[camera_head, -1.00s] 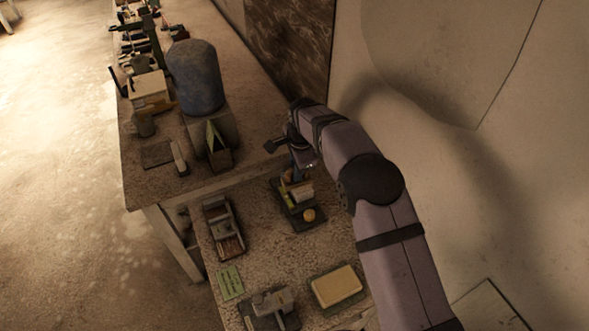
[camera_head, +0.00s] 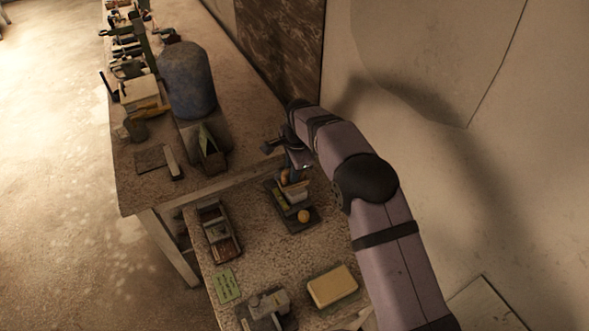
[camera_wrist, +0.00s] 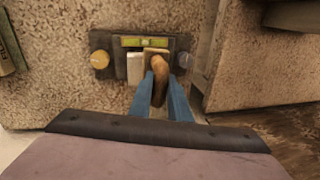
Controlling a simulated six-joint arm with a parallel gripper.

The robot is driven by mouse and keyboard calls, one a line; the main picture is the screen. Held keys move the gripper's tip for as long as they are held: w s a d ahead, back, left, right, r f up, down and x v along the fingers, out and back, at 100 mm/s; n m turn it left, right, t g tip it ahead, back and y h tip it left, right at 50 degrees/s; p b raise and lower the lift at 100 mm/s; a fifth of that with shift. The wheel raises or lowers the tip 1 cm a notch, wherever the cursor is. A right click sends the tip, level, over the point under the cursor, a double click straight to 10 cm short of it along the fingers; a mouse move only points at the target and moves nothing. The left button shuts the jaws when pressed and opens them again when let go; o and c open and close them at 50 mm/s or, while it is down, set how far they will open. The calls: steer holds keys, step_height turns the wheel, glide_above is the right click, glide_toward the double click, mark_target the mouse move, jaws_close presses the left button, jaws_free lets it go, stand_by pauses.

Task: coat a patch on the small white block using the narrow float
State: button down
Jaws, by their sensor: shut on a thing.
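In the wrist view, my gripper (camera_wrist: 160,88) has its blue fingers shut on the brown handle of a narrow float (camera_wrist: 160,68). The float's tan plate lies beside the small white block (camera_wrist: 135,68), on its right; whether they touch I cannot tell. Both are over a dark rectangular stand (camera_wrist: 112,72). In the head view, my gripper (camera_head: 296,168) points down over the same stand (camera_head: 284,213), and the white block (camera_head: 299,193) shows just below it. The block's far side is hidden, and I cannot make out any coating on it.
A yellow round piece (camera_wrist: 100,60) and a green-yellow strip (camera_wrist: 145,42) are on the stand. A grey tray (camera_head: 219,230) lies left of it, with a yellow block (camera_head: 333,287) nearer. A blue-grey domed object (camera_head: 187,80) stands on the other bench. The wall is close on the right.

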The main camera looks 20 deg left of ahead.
steer(key=shift+s+a, duration=0.5)
steer(key=shift+a, duration=0.05)
steer(key=shift+s, duration=0.1)
steer(key=shift+s+a, duration=0.6)
steer(key=shift+a, duration=0.2)
steer(key=shift+w+d, duration=0.75)
steer(key=shift+d, duration=0.1)
steer(key=shift+w+d, duration=0.7)
steer(key=shift+d, duration=0.15)
steer(key=shift+a, duration=0.1)
